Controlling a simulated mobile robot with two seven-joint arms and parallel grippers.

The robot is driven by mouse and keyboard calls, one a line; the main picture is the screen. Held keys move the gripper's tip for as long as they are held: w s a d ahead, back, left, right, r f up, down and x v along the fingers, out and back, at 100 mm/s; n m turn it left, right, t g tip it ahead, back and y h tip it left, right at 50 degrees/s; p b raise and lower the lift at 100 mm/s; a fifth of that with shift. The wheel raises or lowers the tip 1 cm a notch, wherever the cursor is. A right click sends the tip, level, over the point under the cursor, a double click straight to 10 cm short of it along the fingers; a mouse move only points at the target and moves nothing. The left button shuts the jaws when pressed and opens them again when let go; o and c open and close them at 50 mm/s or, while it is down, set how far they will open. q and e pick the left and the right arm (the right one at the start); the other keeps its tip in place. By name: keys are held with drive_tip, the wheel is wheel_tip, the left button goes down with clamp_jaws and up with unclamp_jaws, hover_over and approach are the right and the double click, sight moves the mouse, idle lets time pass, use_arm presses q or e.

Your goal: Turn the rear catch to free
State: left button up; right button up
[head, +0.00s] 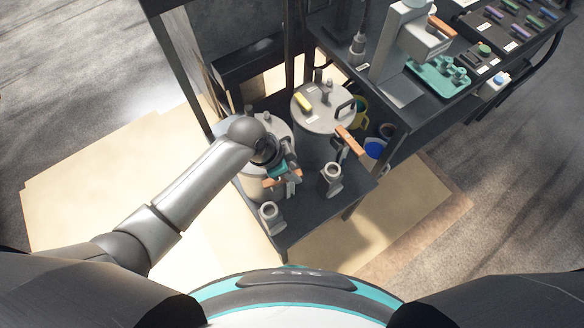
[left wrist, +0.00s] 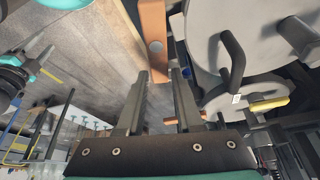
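Two orange catch handles show in the head view. One orange handle (head: 349,140) lies beside the larger round-lidded vessel (head: 312,118); the other orange handle (head: 282,182) lies nearer, at my left gripper (head: 289,174). I cannot tell for certain which is the rear catch. In the left wrist view, my left gripper's two fingers (left wrist: 160,90) stand apart with nothing seen between their tips. An orange bar (left wrist: 153,25) shows beyond the tips, and part of another orange piece (left wrist: 185,120) shows low behind the fingers. My right gripper is not in view.
Dark frame posts rise close to my left arm. Yellow and blue cups (head: 374,149) sit right of the large vessel. A bench with a teal tray (head: 437,72) lies upper right.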

use_arm(q)
clamp_jaws()
drive_tip(key=shift+w+a+r+n+p, duration=0.1)
drive_tip(key=shift+r+n+p, duration=0.1)
drive_tip(key=shift+n+p, duration=0.65)
drive_tip(key=shift+w+n+t+y+p, duration=0.3)
drive_tip(key=shift+n+t+p, duration=0.15)
drive_tip(key=shift+p, duration=0.45)
drive_tip(key=shift+a+f+n, duration=0.15)
drive_tip(key=shift+f+n, duration=0.05)
drive_tip(key=shift+n, duration=0.1)
drive_tip(key=shift+o, duration=2)
unclamp_jaws()
